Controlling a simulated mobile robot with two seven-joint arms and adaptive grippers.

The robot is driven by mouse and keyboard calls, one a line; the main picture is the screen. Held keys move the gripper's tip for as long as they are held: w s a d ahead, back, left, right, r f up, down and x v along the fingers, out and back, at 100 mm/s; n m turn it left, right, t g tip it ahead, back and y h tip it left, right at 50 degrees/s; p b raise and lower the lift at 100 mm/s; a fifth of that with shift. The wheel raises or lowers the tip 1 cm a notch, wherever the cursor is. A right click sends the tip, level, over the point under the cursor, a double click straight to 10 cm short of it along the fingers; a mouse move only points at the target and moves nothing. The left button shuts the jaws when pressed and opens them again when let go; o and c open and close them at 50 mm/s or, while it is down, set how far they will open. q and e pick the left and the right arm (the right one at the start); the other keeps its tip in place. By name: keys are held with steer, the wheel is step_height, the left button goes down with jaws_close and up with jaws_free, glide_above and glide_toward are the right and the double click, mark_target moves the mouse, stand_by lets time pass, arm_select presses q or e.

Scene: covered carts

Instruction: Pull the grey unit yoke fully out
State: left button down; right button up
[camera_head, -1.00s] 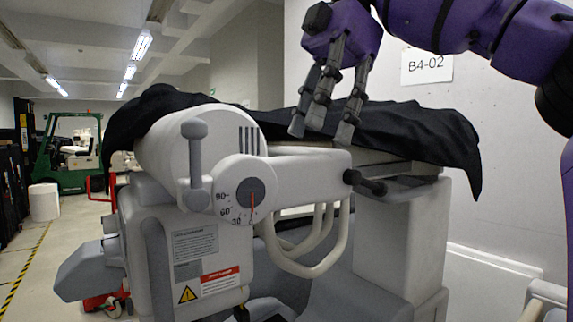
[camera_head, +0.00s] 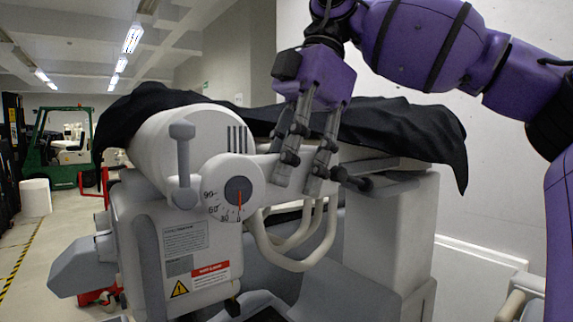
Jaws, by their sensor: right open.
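The grey unit (camera_head: 150,225) stands in the middle, with a rounded housing (camera_head: 160,140) and an upright handle (camera_head: 183,165) at its near end. A round dial (camera_head: 238,190) marked 0 to 90 has its red pointer near 0. A pale horizontal arm, which looks like the yoke (camera_head: 268,165), runs right from behind the dial. A black knob (camera_head: 352,180) is at its right end. My right gripper (camera_head: 298,186) is open, fingers pointing down, over the arm between dial and knob. The fingers hide part of the arm; I cannot tell if they touch it. My left gripper is not in view.
A black cover (camera_head: 400,130) drapes over the unit's top, behind my gripper. Looped pale tubes (camera_head: 290,250) hang below the arm. A grey column (camera_head: 385,235) stands at right.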

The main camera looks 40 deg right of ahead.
jaws_close()
steer(key=shift+a, duration=0.1)
stand_by(0.3)
